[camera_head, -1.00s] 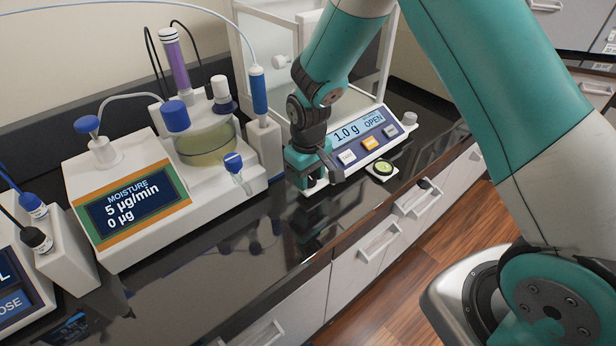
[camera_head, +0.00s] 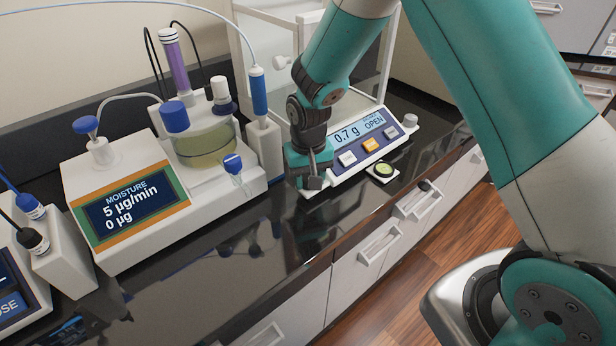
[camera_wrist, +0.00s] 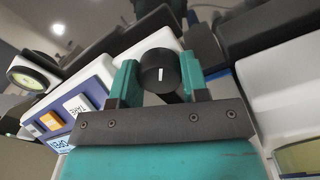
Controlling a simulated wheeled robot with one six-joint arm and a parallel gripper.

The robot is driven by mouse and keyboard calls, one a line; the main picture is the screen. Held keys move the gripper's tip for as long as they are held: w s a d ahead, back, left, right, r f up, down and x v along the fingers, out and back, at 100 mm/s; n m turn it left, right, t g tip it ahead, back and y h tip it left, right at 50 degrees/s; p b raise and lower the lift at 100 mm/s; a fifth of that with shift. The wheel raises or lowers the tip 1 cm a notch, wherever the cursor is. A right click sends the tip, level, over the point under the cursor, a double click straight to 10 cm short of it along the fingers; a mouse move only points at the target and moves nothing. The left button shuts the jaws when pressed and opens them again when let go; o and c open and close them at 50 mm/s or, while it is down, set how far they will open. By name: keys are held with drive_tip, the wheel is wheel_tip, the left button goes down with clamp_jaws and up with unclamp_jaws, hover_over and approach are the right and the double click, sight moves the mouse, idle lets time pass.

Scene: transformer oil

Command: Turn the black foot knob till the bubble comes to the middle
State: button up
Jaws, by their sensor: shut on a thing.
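The black foot knob (camera_wrist: 159,72), with a white mark on its face, sits between the two teal fingers of my gripper (camera_wrist: 158,64) in the wrist view. The fingers are shut on it. The round bubble level (camera_head: 383,169), green with a dark rim, is at the balance's front right. It also shows at the left of the wrist view (camera_wrist: 33,80). The bubble's exact place in it is too small to tell.
The balance's display (camera_head: 359,131) reads 0.7 g and OPEN. A moisture titrator (camera_head: 130,205) with a glass vessel and bottles stands to the left. The black worktop (camera_head: 215,265) in front is clear, above white drawers (camera_head: 380,243).

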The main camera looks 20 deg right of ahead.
drive_tip(key=o, duration=0.6)
drive_tip(key=shift+o, duration=0.2)
drive_tip(key=shift+r, duration=0.1)
wheel_tip(320, 180, up, 17)
drive_tip(key=b, duration=0.2)
drive_tip(key=shift+r, duration=0.15)
drive_tip(key=s+a+r+n+y, duration=0.2)
drive_tip(key=s+n, duration=0.2)
drive_tip(key=s, duration=0.8)
drive_tip(key=s+a+r+n+y, duration=0.2)
drive_tip(key=s+a+n, duration=0.1)
drive_tip(key=s, duration=1)
drive_tip(key=shift+n, duration=0.5)
